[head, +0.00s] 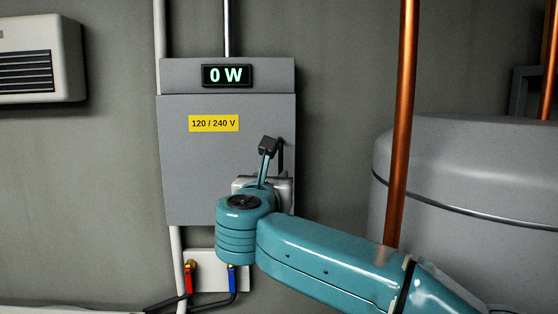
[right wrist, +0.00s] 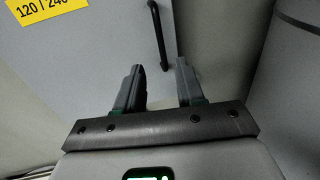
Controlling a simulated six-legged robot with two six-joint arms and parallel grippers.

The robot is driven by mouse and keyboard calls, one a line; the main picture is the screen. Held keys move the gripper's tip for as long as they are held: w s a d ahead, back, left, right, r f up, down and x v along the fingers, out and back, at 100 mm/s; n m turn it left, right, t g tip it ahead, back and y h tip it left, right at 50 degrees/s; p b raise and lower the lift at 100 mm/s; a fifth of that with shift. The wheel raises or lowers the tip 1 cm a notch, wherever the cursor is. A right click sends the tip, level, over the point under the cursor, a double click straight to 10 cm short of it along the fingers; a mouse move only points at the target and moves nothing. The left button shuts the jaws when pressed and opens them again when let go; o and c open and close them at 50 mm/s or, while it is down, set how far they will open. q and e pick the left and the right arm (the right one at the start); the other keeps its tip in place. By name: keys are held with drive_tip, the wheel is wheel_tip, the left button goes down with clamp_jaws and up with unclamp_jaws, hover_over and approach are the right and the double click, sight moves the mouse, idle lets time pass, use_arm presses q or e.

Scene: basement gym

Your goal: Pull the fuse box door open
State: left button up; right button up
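The grey fuse box door (head: 200,175) is shut against its box on the wall and carries a yellow "120 / 240 V" label. Its black bar handle (head: 281,155) is at the door's right side, partly hidden by my right gripper (head: 268,147). In the right wrist view, the handle (right wrist: 158,35) runs down toward the gap between the fingertips of my right gripper (right wrist: 160,65). The fingers are apart, with nothing clamped between them. I cannot tell whether the handle's lower end lies between the tips or just beyond them. My left gripper is not in view.
A copper pipe (head: 400,130) stands right of the box, before a large grey tank (head: 470,160). A white panel with red and blue valves (head: 232,277) is below. A white wall unit (head: 40,60) hangs at the upper left. Bare wall lies left of the box.

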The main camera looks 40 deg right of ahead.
sight(281, 166)
drive_tip(key=p+x, duration=0.3)
drive_tip(key=x, duration=0.7)
drive_tip(key=shift+p, duration=0.35)
drive_tip(key=shift+w+d+f, duration=0.1)
drive_tip(key=shift+w+d, duration=0.1)
drive_tip(key=shift+d, duration=0.25)
drive_tip(key=shift+w+a, duration=0.1)
drive_tip(key=shift+a, duration=0.1)
drive_tip(key=shift+c, duration=1.2)
clamp_jaws()
